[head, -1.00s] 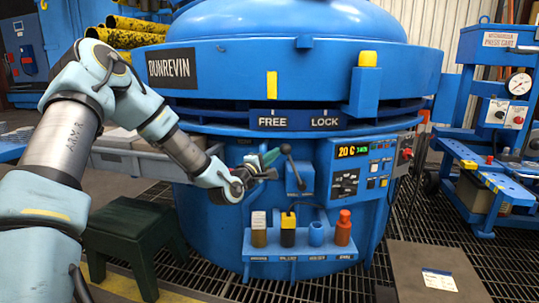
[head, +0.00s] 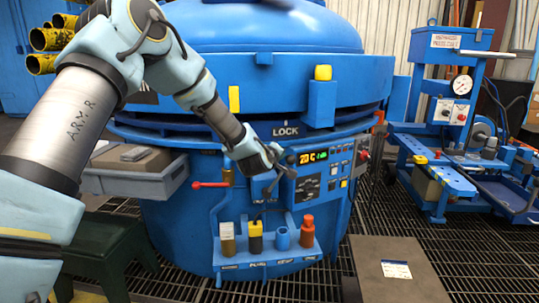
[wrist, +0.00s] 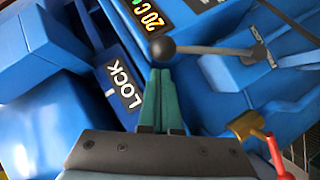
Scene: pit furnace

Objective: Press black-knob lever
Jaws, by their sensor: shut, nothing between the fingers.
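The black-knob lever shows in the wrist view as a dark ball knob (wrist: 163,47) on a grey rod, leading to a blue mount (wrist: 240,75). In the head view its mount (head: 262,190) sits on the furnace front, left of the control panel; the knob is hard to make out beside my gripper. My gripper (head: 286,172) is at the lever's upper end. In the wrist view its green fingers (wrist: 158,75) are closed together and empty. Their tips lie right at the knob; I cannot tell whether they touch it.
A red-handled lever (head: 210,184) is left of the black-knob lever. The control panel (head: 322,175) is close on the right. A rack (head: 270,262) holding several bottles juts out below. The LOCK plate (head: 286,130) is above. A grey tray (head: 135,180) is at left.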

